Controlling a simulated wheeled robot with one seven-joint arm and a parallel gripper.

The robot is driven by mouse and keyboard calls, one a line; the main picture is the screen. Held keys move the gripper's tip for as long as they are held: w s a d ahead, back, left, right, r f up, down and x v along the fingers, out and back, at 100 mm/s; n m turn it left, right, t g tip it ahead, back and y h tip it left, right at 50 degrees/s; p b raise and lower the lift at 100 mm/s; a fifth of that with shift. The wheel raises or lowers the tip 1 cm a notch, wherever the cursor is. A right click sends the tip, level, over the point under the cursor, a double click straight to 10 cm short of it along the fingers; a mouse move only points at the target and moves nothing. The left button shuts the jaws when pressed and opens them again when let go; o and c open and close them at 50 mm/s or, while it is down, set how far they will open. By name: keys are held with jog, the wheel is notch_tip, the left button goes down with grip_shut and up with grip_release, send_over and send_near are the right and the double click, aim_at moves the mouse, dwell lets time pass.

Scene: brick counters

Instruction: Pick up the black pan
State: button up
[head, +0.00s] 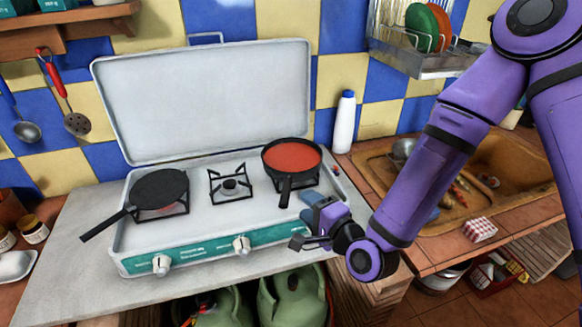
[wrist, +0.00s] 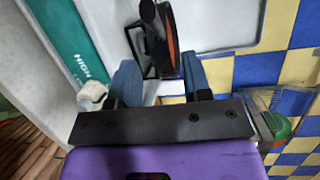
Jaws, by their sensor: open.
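A flat black pan (head: 163,188) sits on the left burner, its handle pointing to the lower left. A second pan, dark outside with red contents (head: 291,157), sits on the right burner, its black handle pointing toward the front. My gripper (head: 309,205) is at the stove's front right, just right of and below that second pan's handle. Its blue fingers are open and empty. In the wrist view, the second pan (wrist: 171,42) and its handle end (wrist: 148,12) show beyond the gap between the fingers (wrist: 160,80), apart from them. The flat black pan is not in the wrist view.
The white stove (head: 205,215) has a raised lid (head: 205,100) behind and knobs (head: 241,246) in front. A white bottle (head: 344,122) stands to its right, beside the sink (head: 510,160). A dish rack (head: 420,65) hangs above. The left counter front (head: 60,275) is clear.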

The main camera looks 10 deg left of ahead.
aim_at(289, 189)
jog(key=shift+x, duration=3.9)
jog(key=shift+c, duration=0.3)
grip_shut()
